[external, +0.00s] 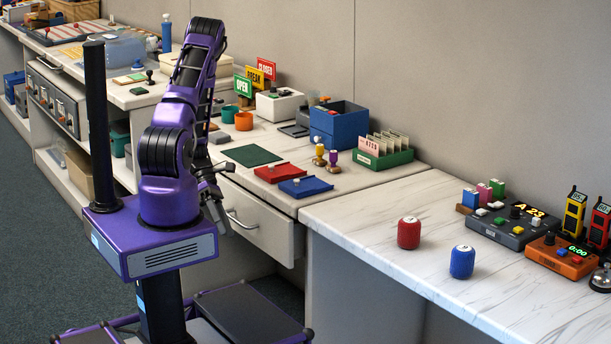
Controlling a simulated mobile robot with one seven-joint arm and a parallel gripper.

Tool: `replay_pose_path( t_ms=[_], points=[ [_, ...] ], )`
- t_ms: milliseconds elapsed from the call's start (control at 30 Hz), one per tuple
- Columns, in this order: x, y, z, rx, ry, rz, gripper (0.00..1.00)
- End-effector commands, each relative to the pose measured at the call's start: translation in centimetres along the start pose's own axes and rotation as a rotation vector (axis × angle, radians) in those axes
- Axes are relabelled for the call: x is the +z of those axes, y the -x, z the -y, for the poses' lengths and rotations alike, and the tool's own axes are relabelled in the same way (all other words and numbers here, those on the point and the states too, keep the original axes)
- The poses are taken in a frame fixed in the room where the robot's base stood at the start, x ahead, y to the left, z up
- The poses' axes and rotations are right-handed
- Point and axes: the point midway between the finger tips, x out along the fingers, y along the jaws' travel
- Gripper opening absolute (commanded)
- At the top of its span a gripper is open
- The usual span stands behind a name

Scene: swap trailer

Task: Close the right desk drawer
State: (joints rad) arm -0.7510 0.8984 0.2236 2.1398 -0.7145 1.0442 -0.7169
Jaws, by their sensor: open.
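The right desk drawer (270,229) is in the external view, under the marble-topped desk, right of my arm. Its front is pale grey with a curved metal handle (240,220). Its left part is hidden behind my gripper and arm. I cannot tell from this angle how far it stands out from the desk. My gripper (221,218) hangs pointing down in front of the drawer's left part, close to the handle. It is open, with nothing seen between its fingers. I cannot tell whether it touches the drawer.
Red and blue trays (304,187), a green mat (251,156) and a blue box (338,125) are on the desktop above the drawer. A lower right-hand table (400,208) holds red and blue cylinders. Open knee room lies below it.

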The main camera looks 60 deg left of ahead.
Motion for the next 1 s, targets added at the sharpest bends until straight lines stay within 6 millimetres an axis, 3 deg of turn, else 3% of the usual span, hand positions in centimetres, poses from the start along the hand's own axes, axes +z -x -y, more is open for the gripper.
replay_pose_path(
  t_ms=[33, 167, 300, 433, 567, 733, 867, 1000],
  points=[
    [-0.2, -1.9, 2.3, -0.140, -0.049, -0.088, 0.45],
    [-2.3, -4.0, 7.4, -0.464, -0.165, -0.332, 0.45],
    [-5.3, -3.1, 10.8, -0.780, -0.297, -0.632, 0.45],
    [-7.4, -0.5, 11.3, -1.041, -0.433, -0.938, 0.45],
    [-8.0, 2.4, 9.3, -1.265, -0.593, -1.262, 0.45],
    [-5.8, 4.3, 3.9, -1.500, -0.850, -1.697, 0.45],
    [-2.5, 3.1, -0.6, -1.626, -1.091, -2.004, 0.45],
    [0.9, 0.1, -3.9, -1.699, -1.335, -2.242, 0.45]
  ],
)
